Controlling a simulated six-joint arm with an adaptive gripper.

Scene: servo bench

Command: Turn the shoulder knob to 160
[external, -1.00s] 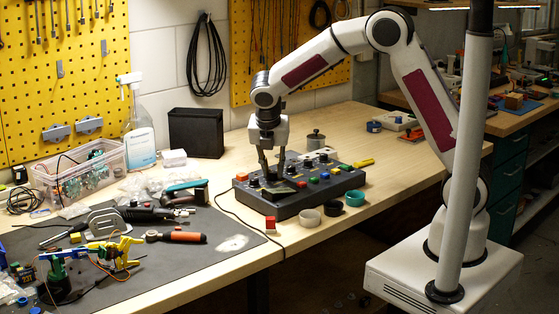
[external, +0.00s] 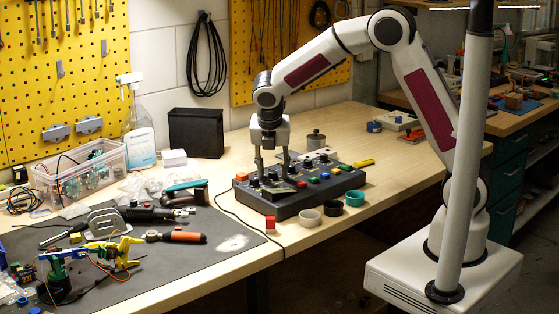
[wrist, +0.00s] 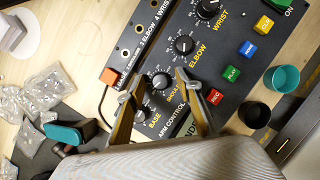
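The dark control box (external: 296,206) stands on the wooden bench, with a row of black knobs along its panel. In the wrist view the shoulder knob (wrist: 162,83) lies between the base knob (wrist: 140,114) and the elbow knob (wrist: 184,45). Its label is partly hidden by a finger, and its pointer setting is too small to read. My gripper (wrist: 159,78) is open, with one fingertip on each side of the shoulder knob and visible gaps between. In the external view my gripper (external: 273,172) points down just over the panel.
Coloured buttons, including a red one (wrist: 215,96), sit beside the knobs.

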